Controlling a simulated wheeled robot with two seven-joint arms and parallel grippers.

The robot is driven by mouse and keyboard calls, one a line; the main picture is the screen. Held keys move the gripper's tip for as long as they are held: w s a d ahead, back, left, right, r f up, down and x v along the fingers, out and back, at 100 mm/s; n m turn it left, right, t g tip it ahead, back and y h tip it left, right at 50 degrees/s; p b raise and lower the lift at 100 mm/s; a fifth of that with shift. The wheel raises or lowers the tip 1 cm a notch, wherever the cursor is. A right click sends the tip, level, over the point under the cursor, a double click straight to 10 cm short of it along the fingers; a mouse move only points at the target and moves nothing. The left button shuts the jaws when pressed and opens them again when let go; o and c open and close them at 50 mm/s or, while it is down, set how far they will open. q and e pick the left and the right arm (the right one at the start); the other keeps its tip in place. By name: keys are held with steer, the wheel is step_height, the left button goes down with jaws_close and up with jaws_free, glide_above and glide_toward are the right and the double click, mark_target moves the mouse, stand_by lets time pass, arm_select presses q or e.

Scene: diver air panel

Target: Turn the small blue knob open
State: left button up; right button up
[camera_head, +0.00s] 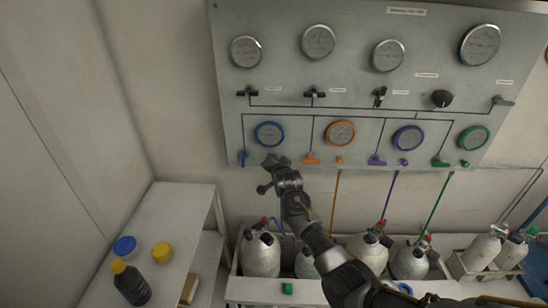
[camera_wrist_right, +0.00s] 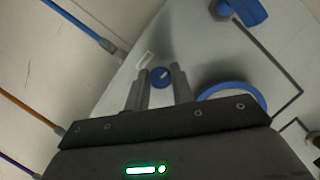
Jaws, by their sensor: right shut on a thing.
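The small blue knob (camera_wrist_right: 160,77) is low on the wall panel, between the two fingertips of my right gripper (camera_wrist_right: 161,88) in the wrist view. It has a pale mark on its face. My right gripper is shut on it. In the head view the right gripper (camera_head: 273,165) is at the panel's lower edge, under the blue-rimmed gauge (camera_head: 269,134), and hides the knob. A blue lever handle (camera_head: 243,158) is left of the gripper; it also shows at the top of the wrist view (camera_wrist_right: 245,10). My left gripper is not in view.
The grey panel (camera_head: 300,185) carries orange (camera_head: 340,160), purple (camera_head: 404,162) and green (camera_head: 464,163) small knobs to the right. White cylinders (camera_head: 261,255) stand below. A shelf (camera_head: 185,205) with a dark bottle (camera_head: 131,285) is at lower left.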

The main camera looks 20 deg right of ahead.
steer(key=shift+a+n+g+h+p, duration=0.15)
steer(key=shift+n+g+h, duration=0.3)
steer(key=shift+n+h, duration=1)
steer(key=shift+a+n+g+h+p, duration=0.1)
steer(key=shift+n+g+h+p, duration=0.5)
steer(key=shift+n, duration=1.4)
steer(key=shift+a+n+g+h+b, duration=0.1)
steer(key=shift+n+g+h, duration=0.15)
steer(key=shift+n+h, duration=1.3)
steer(key=shift+n, duration=0.3)
steer(key=o, duration=1)
steer(key=shift+w, duration=0.1)
